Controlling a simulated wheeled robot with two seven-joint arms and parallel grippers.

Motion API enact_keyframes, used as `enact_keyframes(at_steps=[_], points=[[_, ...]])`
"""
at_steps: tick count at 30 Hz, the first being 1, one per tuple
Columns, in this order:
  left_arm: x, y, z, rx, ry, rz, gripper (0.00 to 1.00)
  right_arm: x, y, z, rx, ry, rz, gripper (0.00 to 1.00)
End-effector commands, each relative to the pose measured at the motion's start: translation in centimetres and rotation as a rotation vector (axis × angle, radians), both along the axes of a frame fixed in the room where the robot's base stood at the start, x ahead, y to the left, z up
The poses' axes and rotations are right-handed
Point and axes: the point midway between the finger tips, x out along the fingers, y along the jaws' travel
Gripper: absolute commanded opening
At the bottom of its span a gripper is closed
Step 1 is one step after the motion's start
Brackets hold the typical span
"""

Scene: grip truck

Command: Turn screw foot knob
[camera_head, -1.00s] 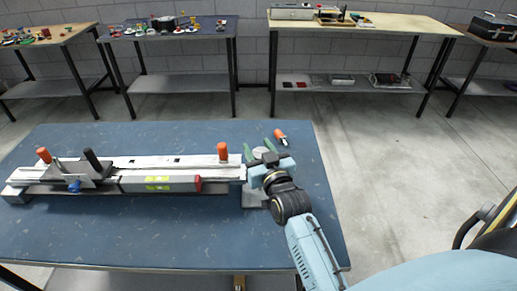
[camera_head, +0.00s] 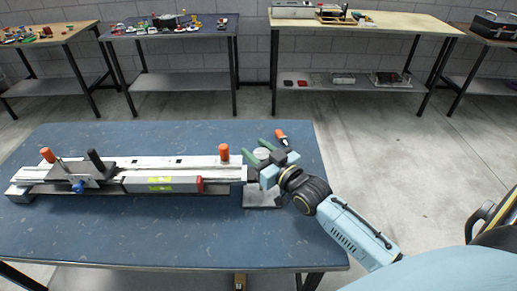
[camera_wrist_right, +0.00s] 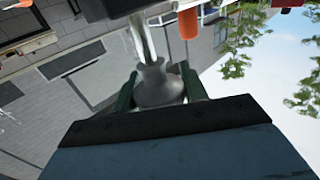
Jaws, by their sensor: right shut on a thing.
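The long metal device (camera_head: 175,162) lies across the blue table, with orange upright knobs (camera_head: 223,152), a black knob (camera_head: 95,160) and a small blue knob (camera_head: 78,186). The grey screw foot knob (camera_head: 262,153) is at its right end, partly hidden by my right gripper. My right gripper (camera_head: 265,148) is shut on the knob with its green fingers on either side. In the right wrist view the flared grey knob (camera_wrist_right: 158,88) sits between the fingers, with a shiny metal shaft (camera_wrist_right: 146,42) above it. My left gripper is not in view.
The blue table (camera_head: 130,235) has free room in front of and behind the device. Benches with small items (camera_head: 178,26) stand along the back wall, across open floor.

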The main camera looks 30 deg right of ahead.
Motion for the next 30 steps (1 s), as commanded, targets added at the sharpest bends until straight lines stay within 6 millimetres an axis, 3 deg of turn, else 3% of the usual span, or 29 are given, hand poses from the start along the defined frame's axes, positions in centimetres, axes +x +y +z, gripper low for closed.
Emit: enact_keyframes(at_steps=[8,15,30], points=[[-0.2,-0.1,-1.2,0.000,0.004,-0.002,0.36,0.0,0.2,-0.1,-0.007,-0.002,0.180,0.20],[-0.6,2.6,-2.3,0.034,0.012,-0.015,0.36,-0.1,0.4,-0.1,-0.004,-0.001,0.287,0.20],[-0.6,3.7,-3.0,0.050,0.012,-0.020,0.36,-0.1,0.6,0.1,0.001,-0.004,0.360,0.20]])
